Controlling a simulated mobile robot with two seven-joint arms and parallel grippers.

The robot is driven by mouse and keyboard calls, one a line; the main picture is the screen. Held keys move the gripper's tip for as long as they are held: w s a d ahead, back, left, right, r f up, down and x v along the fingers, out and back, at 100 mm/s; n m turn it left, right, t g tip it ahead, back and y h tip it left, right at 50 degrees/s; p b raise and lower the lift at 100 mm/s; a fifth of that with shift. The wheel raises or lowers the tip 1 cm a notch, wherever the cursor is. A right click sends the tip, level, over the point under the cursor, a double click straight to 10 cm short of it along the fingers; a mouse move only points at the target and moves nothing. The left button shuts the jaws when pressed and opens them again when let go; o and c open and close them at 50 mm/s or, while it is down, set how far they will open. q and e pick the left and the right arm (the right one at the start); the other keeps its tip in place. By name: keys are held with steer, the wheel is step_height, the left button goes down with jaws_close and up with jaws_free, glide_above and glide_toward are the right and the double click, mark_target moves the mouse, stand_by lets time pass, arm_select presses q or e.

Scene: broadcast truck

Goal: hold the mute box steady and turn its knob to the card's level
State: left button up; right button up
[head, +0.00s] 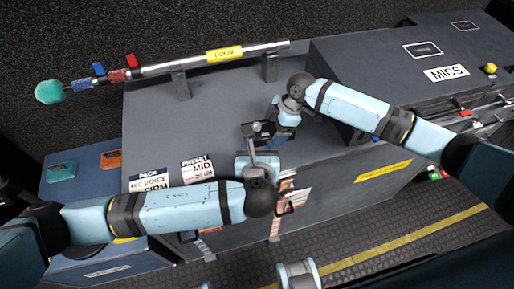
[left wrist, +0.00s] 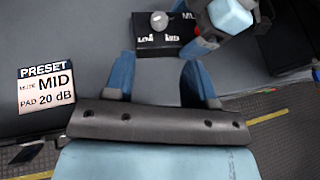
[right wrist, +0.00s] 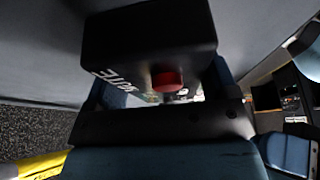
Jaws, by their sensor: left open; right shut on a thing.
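The black mute box (head: 258,133) sits on the grey counter between my two grippers. In the left wrist view the box (left wrist: 145,42) shows a pale round knob (left wrist: 158,21) and the labels LOW and MID; its other markings are partly hidden. The knob's pointer is too small to read. My right gripper (head: 277,128) is shut on the box; a red button (right wrist: 167,81) shows on it in the right wrist view. My left gripper (left wrist: 160,85) is open and empty, just short of the box. The preset card (head: 198,170) reads MID, PAD 20 dB.
Another card (head: 150,181) reads PACK, VOICE, FIRM. A boom pole (head: 210,58) lies on stands along the back. A dark case (head: 400,65) labelled MICS is at right. The counter's left middle is clear.

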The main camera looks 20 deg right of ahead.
arm_select(q)
steer(key=shift+s+r, duration=0.1)
steer(key=shift+s, duration=0.05)
steer(key=m+g+h, duration=0.2)
steer(key=m+h, duration=0.2)
steer(key=h, duration=0.1)
glide_toward(256, 125)
steer(key=shift+m, duration=0.3)
steer(key=x, duration=0.9)
steer(key=shift+d, duration=0.15)
